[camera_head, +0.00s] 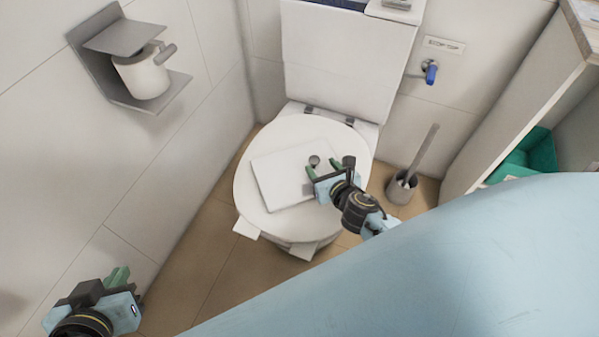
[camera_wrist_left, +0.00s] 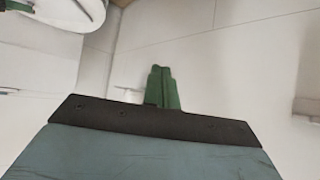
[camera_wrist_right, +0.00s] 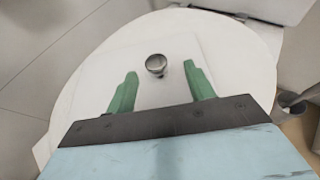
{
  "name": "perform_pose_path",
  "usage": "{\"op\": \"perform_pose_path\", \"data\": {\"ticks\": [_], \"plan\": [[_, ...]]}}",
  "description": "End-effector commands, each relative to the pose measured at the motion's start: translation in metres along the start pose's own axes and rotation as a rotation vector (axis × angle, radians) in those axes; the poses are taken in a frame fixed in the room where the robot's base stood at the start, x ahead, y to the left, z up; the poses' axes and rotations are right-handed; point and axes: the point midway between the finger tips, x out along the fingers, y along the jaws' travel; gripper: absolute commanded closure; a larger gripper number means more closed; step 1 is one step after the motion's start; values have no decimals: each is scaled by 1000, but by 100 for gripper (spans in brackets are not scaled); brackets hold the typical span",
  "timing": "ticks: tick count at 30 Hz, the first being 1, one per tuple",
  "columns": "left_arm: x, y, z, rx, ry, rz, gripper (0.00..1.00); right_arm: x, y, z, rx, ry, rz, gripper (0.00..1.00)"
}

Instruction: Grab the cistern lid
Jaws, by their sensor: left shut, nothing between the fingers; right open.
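The cistern lid (camera_head: 280,178) is a flat white rectangular panel with a round metal button (camera_head: 315,161). It lies on the closed round toilet seat cover (camera_head: 257,145). My right gripper (camera_head: 329,167) is open over the lid's right part. In the right wrist view, the button (camera_wrist_right: 156,65) shows between the two green fingertips (camera_wrist_right: 160,70), with a gap on each side; whether the fingers touch the lid I cannot tell. My left gripper (camera_head: 120,274) is shut and empty at the lower left, away from the lid; its closed fingers show in the left wrist view (camera_wrist_left: 161,72).
The cistern (camera_head: 345,45) stands behind, its top showing a dark blue interior. A paper holder (camera_head: 128,60) is on the left wall. A toilet brush (camera_head: 404,185) stands right of the bowl. A blue valve (camera_head: 431,73) is on the back wall. A cabinet (camera_head: 520,125) borders the right.

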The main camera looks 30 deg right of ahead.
Motion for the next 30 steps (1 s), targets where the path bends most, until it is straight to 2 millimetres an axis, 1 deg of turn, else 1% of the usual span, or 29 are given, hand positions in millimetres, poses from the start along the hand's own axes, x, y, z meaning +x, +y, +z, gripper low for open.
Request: {"op": "perform_pose_path", "data": {"ticks": [7,12,16,21,28,29,30], "plan": [[3,8,-37,3,218,18,100,21,4,0,2,-1,0,47],[-2,14,-65,2,384,33,100,35,5,0,1,-1,-1,47],[-8,17,-82,1,488,42,100,44,5,0,1,0,-1,47],[-13,19,-93,0,557,48,100,49,5,1,1,0,0,47],[-14,19,-94,0,563,48,100,49,5,2,1,0,0,47],[-14,19,-94,0,563,48,100,49,5,2,1,0,0,48],[-14,19,-94,0,563,48,100,49,5,2,1,0,0,53]]}}
